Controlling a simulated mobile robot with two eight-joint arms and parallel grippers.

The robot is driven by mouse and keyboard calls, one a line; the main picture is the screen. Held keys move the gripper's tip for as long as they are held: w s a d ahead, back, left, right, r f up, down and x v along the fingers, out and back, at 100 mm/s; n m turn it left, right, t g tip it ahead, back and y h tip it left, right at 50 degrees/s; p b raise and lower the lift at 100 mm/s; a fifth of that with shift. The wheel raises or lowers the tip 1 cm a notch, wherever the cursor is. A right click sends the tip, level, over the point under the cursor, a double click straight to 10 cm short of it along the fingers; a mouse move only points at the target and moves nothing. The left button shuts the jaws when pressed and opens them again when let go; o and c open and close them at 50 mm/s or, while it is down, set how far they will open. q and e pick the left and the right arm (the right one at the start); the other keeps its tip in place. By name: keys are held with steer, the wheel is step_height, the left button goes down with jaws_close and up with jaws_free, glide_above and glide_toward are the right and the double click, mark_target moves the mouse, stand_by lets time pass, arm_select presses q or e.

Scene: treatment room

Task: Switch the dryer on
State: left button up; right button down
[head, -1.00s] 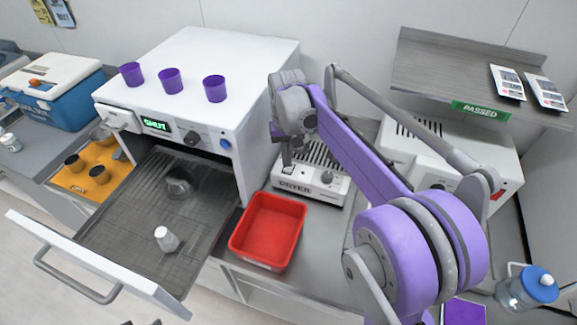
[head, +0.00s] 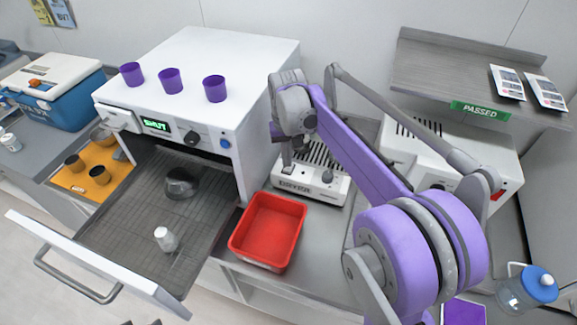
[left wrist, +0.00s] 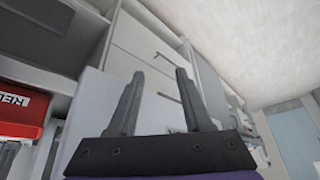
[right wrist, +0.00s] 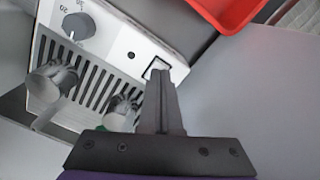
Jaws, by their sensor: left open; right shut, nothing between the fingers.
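The white dryer (head: 297,186) stands on the counter right of the big white oven-like unit. Its front carries a DRYER label and a knob. In the right wrist view the dryer (right wrist: 110,50) shows a grey dial (right wrist: 78,27), a slotted top and a small pale switch (right wrist: 156,67) in a dark frame. My right gripper (right wrist: 161,76) is shut and empty, its tips at the switch's edge; I cannot tell whether they touch. In the head view my right arm partly hides the dryer. My left gripper (left wrist: 160,80) is open and empty, facing drawer fronts.
A red bin (head: 240,240) stands in front of the dryer. The big unit (head: 240,55) has its drawer (head: 120,235) pulled out, holding a dark rounded thing (head: 181,182) and a small white one (head: 165,238). Two clear vessels (right wrist: 52,80) stand on the dryer's slotted top.

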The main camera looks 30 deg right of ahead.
mark_target(288, 169)
arm_select(q)
steer(key=shift+s+f+b, duration=0.25)
steer(key=shift+f+b, duration=0.25)
steer(key=shift+f, duration=0.1)
arm_select(e)
steer(key=shift+f, duration=0.95)
steer(key=shift+r+p, duration=1.9)
steer(key=shift+r, duration=1.7)
arm_select(q)
steer(key=r, duration=0.1)
steer(key=w+r, duration=0.1)
steer(key=r, duration=0.1)
steer(key=w+r, duration=0.1)
steer(key=r, duration=0.1)
arm_select(e)
steer(key=shift+f, duration=0.1)
